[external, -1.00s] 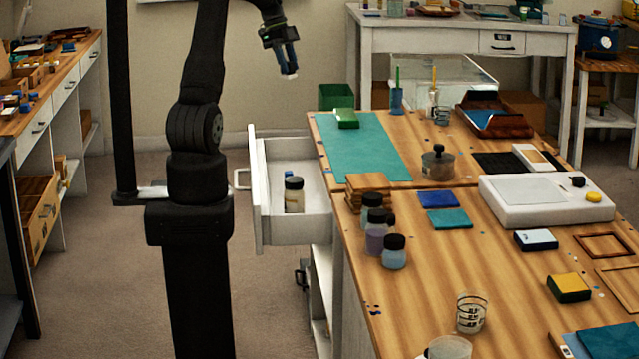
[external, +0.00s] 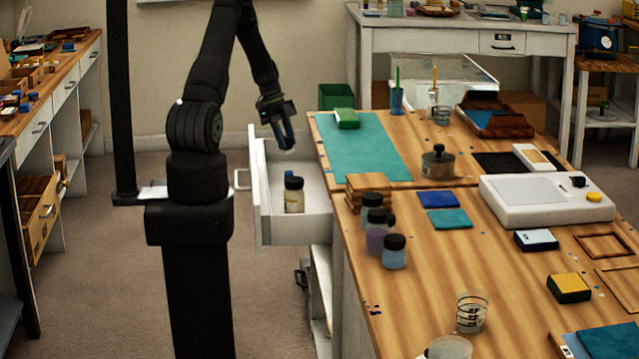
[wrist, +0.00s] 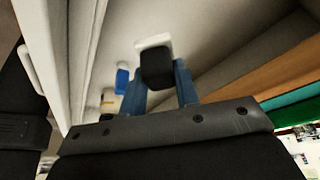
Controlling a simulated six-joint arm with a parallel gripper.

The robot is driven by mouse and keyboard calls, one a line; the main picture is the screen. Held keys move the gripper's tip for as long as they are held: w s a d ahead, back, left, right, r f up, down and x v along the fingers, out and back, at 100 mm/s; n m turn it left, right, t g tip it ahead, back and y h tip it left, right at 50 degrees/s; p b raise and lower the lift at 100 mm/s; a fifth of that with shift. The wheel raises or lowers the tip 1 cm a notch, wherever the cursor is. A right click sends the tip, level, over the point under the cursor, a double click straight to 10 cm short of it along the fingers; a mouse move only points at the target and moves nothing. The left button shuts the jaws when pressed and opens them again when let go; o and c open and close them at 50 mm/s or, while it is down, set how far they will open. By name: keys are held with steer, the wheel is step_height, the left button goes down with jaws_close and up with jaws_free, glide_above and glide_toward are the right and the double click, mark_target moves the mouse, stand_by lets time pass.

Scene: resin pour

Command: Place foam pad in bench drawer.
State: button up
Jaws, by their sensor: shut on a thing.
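My gripper (external: 285,140) points down over the open drawer, near its far side. Its blue fingers are shut on a small block, which I take to be the foam pad. In the wrist view the block is dark (wrist: 157,70) with a white end (wrist: 153,42), between my fingers. In the external view only a small pale tip of the pad (external: 288,149) shows below them. The white bench drawer (external: 262,225) is pulled out from the bench's left side. The pad appears to be above the drawer floor; its exact height is unclear.
In the drawer stand a dark-capped jar (external: 294,197) and a small blue item (wrist: 122,80). The rest of the drawer floor looks clear. The bench edge and teal mat (external: 355,150) lie right of my gripper. A wood stack (external: 366,185) and several jars sit near that edge.

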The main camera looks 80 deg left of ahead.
mark_target(285, 150)
step_height(285, 150, down, 8)
steer(key=shift+r, duration=0.25)
steer(key=shift+f, duration=0.1)
steer(key=o, duration=1)
steer(key=shift+c, duration=0.2)
steer(key=v, duration=1.2)
steer(key=x, duration=1.2)
steer(key=shift+r, duration=1.95)
